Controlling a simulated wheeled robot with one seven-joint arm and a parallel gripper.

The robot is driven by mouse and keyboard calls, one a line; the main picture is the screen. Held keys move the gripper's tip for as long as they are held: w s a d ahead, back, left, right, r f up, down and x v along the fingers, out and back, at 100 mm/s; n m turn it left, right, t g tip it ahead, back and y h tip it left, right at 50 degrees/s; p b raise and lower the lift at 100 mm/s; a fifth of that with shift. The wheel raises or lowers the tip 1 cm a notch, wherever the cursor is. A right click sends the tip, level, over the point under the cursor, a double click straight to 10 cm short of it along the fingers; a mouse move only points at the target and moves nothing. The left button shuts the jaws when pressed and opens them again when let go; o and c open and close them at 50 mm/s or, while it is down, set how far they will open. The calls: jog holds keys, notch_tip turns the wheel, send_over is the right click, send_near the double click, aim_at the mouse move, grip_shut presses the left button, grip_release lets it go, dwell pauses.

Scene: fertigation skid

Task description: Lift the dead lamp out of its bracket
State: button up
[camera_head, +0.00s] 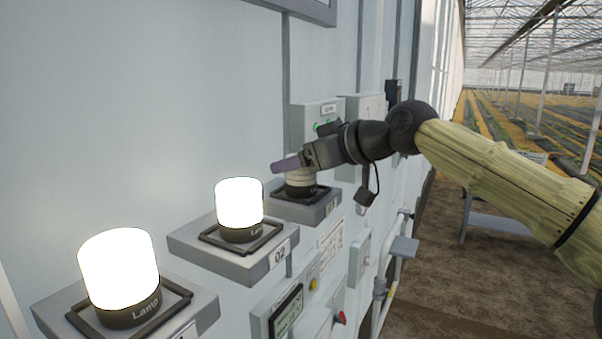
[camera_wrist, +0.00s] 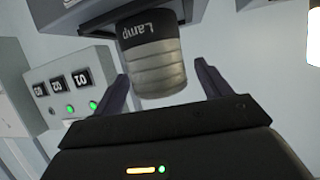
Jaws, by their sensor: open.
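The dead lamp (camera_head: 300,182) is unlit and greyish, with a black base, and sits upright in its square black bracket (camera_head: 281,194) on the far wall shelf. In the wrist view the lamp (camera_wrist: 158,66) appears upside down, with "Lamp" on its dark base. My gripper (camera_head: 288,164) is at the lamp's upper part in the head view, partly covering it. In the wrist view the fingers of my gripper (camera_wrist: 162,84) are open, one on each side of the lamp's top, with gaps visible. Contact cannot be told.
Two lit white lamps, a middle one (camera_head: 239,203) and a near one (camera_head: 119,268), stand on shelves to the left. A control box with green lights (camera_wrist: 72,88) is beside the lamp. A display box (camera_head: 286,312) and pipes (camera_head: 381,287) are below. An open aisle lies right.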

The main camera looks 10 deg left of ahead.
jog(key=c, duration=1.2)
jog(key=shift+o, duration=0.2)
jog(key=shift+w, duration=0.1)
jog(key=shift+r+p, duration=0.55)
jog(key=shift+r, duration=4.45)
